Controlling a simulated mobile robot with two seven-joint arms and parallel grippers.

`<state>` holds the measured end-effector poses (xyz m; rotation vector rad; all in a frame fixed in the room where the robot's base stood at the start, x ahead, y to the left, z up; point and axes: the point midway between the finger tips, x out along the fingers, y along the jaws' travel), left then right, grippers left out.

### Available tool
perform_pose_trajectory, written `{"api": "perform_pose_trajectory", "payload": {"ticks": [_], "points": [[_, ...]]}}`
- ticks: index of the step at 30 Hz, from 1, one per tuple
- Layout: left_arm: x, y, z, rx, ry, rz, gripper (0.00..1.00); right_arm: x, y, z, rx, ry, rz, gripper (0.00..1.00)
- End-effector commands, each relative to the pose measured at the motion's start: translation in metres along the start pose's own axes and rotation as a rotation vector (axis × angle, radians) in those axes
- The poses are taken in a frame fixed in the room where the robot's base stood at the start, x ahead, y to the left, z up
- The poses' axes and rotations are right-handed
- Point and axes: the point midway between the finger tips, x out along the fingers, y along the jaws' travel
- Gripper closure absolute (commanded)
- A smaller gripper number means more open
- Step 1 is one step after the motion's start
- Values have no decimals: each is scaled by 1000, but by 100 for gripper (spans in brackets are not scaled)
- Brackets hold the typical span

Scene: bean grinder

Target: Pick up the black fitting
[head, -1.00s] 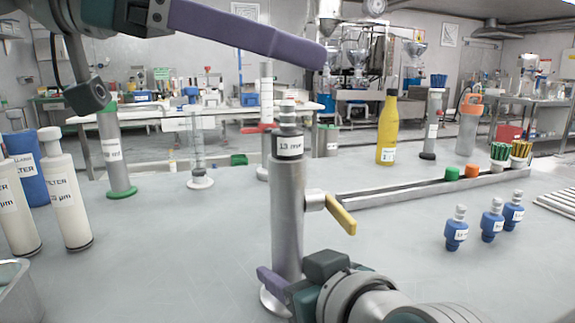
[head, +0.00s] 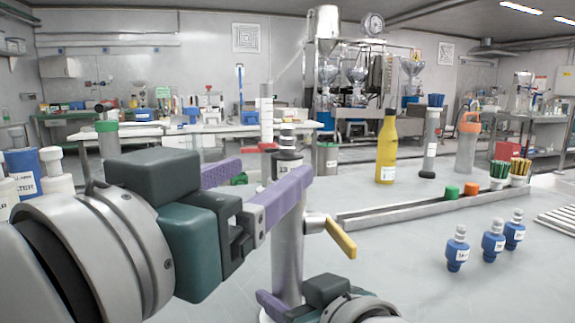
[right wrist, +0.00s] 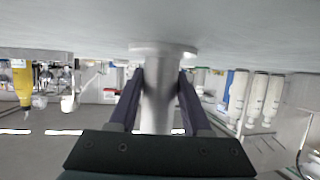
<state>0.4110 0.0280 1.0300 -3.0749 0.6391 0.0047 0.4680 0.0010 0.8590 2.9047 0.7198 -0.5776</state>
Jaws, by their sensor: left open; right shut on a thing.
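The black fitting (head: 287,161), with a white label and a ringed grey top, sits upright on a steel column (head: 288,225) with a yellow-handled side valve. My left gripper (head: 275,170) is open at the fitting's height. Its near purple finger passes in front of the fitting's lower part, and its other finger is to the left. I cannot tell whether either finger touches it. My right gripper (right wrist: 160,75) is shut on the column near its base; it also shows low in the head view, partly cut off. The fitting is not visible in the right wrist view.
Three blue fittings (head: 493,246) stand at the right. A metal rail (head: 420,211), a yellow bottle (head: 386,150) and small green and orange pieces are behind. White filter cylinders (head: 58,172) stand at the left. The table between the column and the blue fittings is clear.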

Motion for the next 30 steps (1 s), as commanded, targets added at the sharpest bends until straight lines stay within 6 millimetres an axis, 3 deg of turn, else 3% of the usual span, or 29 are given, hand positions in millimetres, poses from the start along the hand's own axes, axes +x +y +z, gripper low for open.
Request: {"api": "perform_pose_trajectory", "payload": {"ticks": [6,13,21,30], "points": [[36,0,-1,0,4,1,24,0,0,1,0,-2,0,100],[53,1,-1,1,4,1,24,0,0,1,0,-2,0,100],[89,2,0,1,4,0,24,0,0,1,0,-2,0,100],[96,2,1,0,3,1,24,0,0,1,0,-2,0,100]]}}
